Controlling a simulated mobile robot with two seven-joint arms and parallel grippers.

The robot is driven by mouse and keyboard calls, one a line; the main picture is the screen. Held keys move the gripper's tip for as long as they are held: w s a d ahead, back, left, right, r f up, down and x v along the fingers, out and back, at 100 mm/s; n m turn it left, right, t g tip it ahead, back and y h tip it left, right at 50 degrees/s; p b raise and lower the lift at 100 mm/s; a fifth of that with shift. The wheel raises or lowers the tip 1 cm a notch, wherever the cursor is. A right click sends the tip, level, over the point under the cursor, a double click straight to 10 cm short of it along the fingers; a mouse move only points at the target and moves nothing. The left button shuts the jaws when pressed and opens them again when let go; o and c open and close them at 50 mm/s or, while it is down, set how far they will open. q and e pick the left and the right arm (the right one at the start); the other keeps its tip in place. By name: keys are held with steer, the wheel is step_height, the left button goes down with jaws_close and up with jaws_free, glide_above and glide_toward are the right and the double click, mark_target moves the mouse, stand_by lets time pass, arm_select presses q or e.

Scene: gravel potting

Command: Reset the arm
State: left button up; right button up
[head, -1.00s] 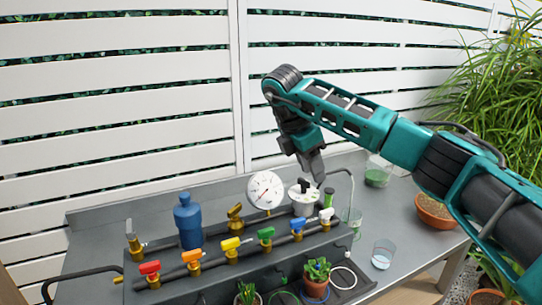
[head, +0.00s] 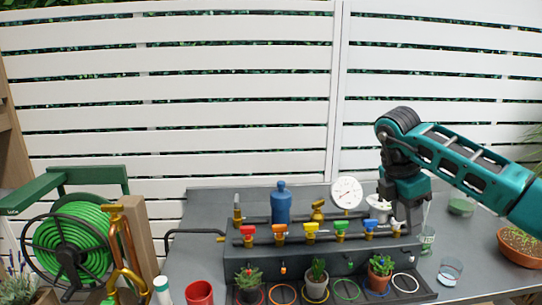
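My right arm, teal and black, comes in from the right. I see nothing clearly held. My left gripper is not in view.
The manifold carries red (head: 248,230), orange (head: 280,229), yellow (head: 311,227), green (head: 341,225) and blue (head: 370,224) valves. Potted plants sit in front (head: 317,280). A green hose reel (head: 70,240) is left.

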steer(key=s+a+f+n+g+y, duration=0.1)
steer(key=s+a+f+n+y, duration=0.2)
steer(key=a+f, duration=0.45)
steer(key=s+a+f+n+g+y, duration=0.1)
steer(key=s+a+f+n+y, duration=0.15)
steer(key=a+f+y, duration=0.6)
steer(key=s+a+r+t+y, duration=0.25)
steer(key=a+y, duration=0.25)
steer(key=a, duration=0.3)
steer(key=s+a+r+t+y, duration=0.1)
steer(key=s+a+r+y, duration=0.3)
steer(key=a+y, duration=0.25)
steer(key=d+f+m+t+h, duration=0.7)
steer(key=d+m+t+h, duration=0.35)
steer(key=m+t, duration=0.55)
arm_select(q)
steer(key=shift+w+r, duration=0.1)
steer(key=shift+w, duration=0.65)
arm_select(e)
steer(key=s+d+f+m+g+h, duration=0.7)
steer(key=s+d+f, duration=0.3)
steer(key=f, duration=0.5)
steer(key=s, duration=0.2)
steer(key=shift+s+d+f, duration=0.2)
steer(key=shift+s+d, duration=0.05)
steer(key=shift+s, duration=0.05)
